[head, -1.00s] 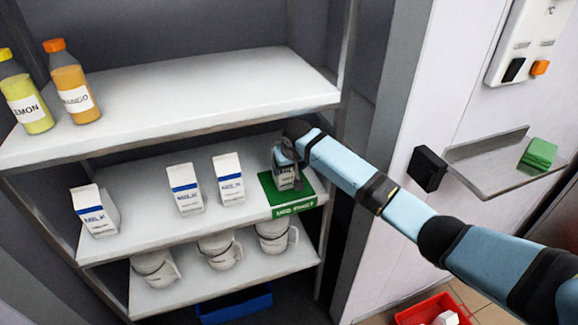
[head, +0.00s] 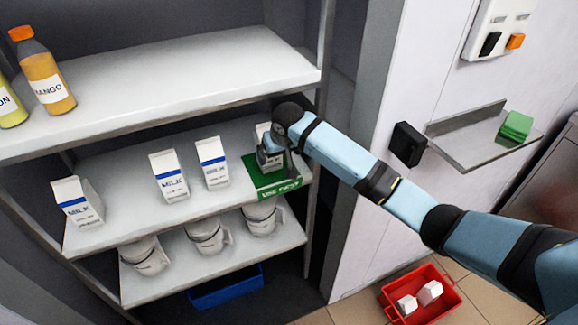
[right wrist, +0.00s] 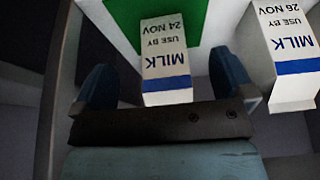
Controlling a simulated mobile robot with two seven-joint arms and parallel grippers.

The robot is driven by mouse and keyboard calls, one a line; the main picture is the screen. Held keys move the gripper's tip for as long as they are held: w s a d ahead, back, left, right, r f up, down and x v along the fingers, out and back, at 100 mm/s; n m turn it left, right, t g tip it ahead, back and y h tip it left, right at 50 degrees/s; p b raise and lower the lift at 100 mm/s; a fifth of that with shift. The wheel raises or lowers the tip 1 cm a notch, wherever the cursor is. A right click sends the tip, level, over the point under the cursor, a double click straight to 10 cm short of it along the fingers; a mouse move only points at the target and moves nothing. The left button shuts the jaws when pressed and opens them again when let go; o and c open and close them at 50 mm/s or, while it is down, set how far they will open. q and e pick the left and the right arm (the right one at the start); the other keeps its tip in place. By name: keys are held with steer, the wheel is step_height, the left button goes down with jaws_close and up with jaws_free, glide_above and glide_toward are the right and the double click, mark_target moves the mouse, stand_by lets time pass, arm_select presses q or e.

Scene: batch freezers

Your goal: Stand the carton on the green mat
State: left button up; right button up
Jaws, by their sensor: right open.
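A white milk carton with a blue band (head: 264,132) stands upright on the green mat (head: 274,188) at the right end of the middle shelf. My right gripper (head: 271,157) is at this carton and partly hides it in the head view. In the right wrist view the carton, marked 24 NOV (right wrist: 165,50), is between the two open fingers of my right gripper (right wrist: 163,82), with a gap on each side. The green mat (right wrist: 122,15) shows behind it. My left gripper is not in view.
Several other milk cartons stand to the left, the nearest (head: 212,163) close to the mat; one marked 26 NOV (right wrist: 288,45) is beside my finger. White jugs (head: 207,233) stand below. Bottles (head: 45,78) stand on the upper shelf (head: 190,80). A red crate (head: 445,300) is on the floor.

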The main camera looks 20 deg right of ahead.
steer(key=s, duration=0.7)
steer(key=s+a+f+n+t+y, duration=0.1)
steer(key=s+a+f+y, duration=0.15)
steer(key=s+f, duration=0.35)
steer(key=s+a+f+n+t+y, duration=0.1)
steer(key=s+a+f, duration=0.2)
steer(key=s+f, duration=0.4)
steer(key=s+d+f+t, duration=0.1)
steer(key=s+t, duration=0.1)
steer(key=s, duration=0.6)
steer(key=s+f+t, duration=0.2)
steer(key=s, duration=0.7)
steer(key=shift+d+f, duration=0.3)
steer(key=shift+d, duration=0.05)
steer(key=shift+h, duration=0.25)
